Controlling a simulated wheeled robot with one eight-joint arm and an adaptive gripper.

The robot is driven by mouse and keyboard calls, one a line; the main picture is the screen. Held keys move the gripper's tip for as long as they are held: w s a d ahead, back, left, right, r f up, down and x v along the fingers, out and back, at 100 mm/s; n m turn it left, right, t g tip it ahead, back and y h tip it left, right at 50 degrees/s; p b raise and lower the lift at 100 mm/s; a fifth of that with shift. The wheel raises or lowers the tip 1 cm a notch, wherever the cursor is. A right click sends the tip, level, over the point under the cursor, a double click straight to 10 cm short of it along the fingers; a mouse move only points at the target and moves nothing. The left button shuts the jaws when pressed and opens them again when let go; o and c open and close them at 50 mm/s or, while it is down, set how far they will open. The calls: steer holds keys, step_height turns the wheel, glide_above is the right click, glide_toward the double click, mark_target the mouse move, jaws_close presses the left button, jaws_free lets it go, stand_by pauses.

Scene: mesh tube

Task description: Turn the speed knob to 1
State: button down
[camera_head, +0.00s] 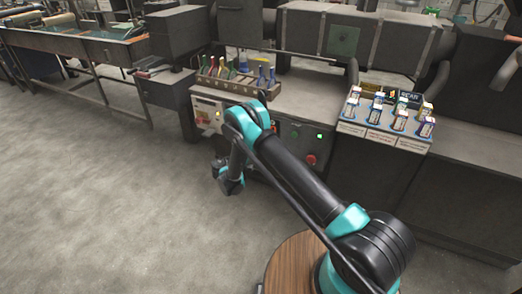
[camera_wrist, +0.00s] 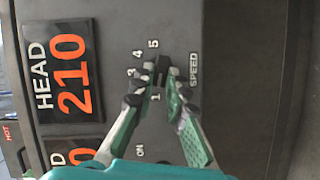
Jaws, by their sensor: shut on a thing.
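The black speed knob (camera_wrist: 162,68) sits on a dark control panel in the wrist view, between the two fingertips of my gripper (camera_wrist: 158,80). The fingers touch it from both sides, and my gripper is shut on it. Printed numbers 5, 4, 3 and 1 show around the knob, with the word SPEED (camera_wrist: 193,70) to its right. The 2 is largely hidden by the left finger. I cannot tell which number the knob points to. In the head view my gripper (camera_head: 230,184) is low in front of the machine, and the knob is not visible there.
Two HEAD displays lie left of the knob; the upper display (camera_wrist: 68,69) reads 210. An ON label (camera_wrist: 140,150) is below. In the head view, a tool rack (camera_head: 235,82) and a tray of small boxes (camera_head: 388,117) stand on the machine. Open floor lies left.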

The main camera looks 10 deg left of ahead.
steer(key=shift+a+n, duration=0.1)
steer(key=shift+n, duration=0.3)
steer(key=c, duration=1.5)
jaws_free()
steer(key=shift+c, duration=0.2)
steer(key=f+v, duration=0.1)
steer(key=v, duration=1.1)
steer(key=shift+r, duration=0.25)
